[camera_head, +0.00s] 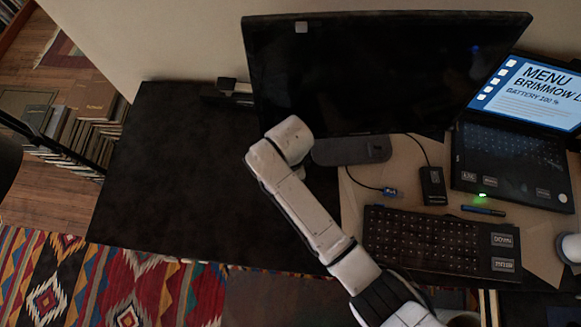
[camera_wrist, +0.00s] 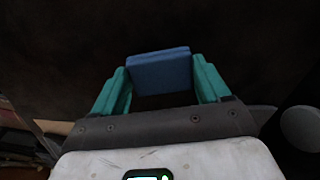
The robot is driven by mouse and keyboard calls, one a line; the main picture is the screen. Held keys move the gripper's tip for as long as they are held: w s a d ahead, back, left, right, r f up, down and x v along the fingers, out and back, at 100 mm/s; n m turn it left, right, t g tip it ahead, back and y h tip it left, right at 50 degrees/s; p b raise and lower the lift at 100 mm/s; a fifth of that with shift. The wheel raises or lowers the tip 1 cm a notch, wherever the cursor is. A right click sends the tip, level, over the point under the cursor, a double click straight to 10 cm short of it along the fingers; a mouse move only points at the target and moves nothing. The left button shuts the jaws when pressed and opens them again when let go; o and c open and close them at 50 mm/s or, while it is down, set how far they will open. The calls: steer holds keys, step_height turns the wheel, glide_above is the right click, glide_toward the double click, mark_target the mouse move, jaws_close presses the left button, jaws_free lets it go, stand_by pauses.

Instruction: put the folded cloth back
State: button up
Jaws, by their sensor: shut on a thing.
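The folded cloth (camera_wrist: 160,70) is a blue, flat, block-like bundle in the wrist view. It sits between the two teal fingertips of my gripper (camera_wrist: 159,76), which is shut on it. Behind the cloth the wrist view is dark, and I cannot tell how far it is from any surface. In the head view my white arm reaches over the dark desk top (camera_head: 190,180), but the gripper and the cloth do not show there.
A large monitor (camera_head: 380,75) stands at the back. An open laptop (camera_head: 510,155), a keyboard (camera_head: 435,240), a blue pen (camera_head: 483,210) and a small black box (camera_head: 432,186) lie on the right. The desk's left half looks clear. Books (camera_head: 85,120) stand beyond its left edge.

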steer(key=shift+f, duration=0.15)
steer(key=o, duration=0.9)
step_height(320, 180, up, 12)
steer(key=shift+r+b, duration=0.15)
steer(key=shift+b, duration=0.25)
steer(key=s+d+f+n, duration=0.1)
steer(key=s+d+n, duration=0.3)
steer(key=d, duration=0.6)
steer(key=s+d+f+n, duration=0.1)
steer(key=s+d+n, duration=0.3)
steer(key=s+d, duration=0.5)
steer(key=s+d+f+n+t, duration=0.1)
steer(key=s+d+n, duration=0.4)
steer(key=d, duration=0.5)
steer(key=shift+s+d+f, duration=0.1)
steer(key=shift+s+d, duration=0.1)
steer(key=shift+s, duration=0.35)
steer(key=shift+s+d+f, duration=0.1)
steer(key=shift+s+d, duration=0.05)
steer(key=shift+s, duration=0.4)
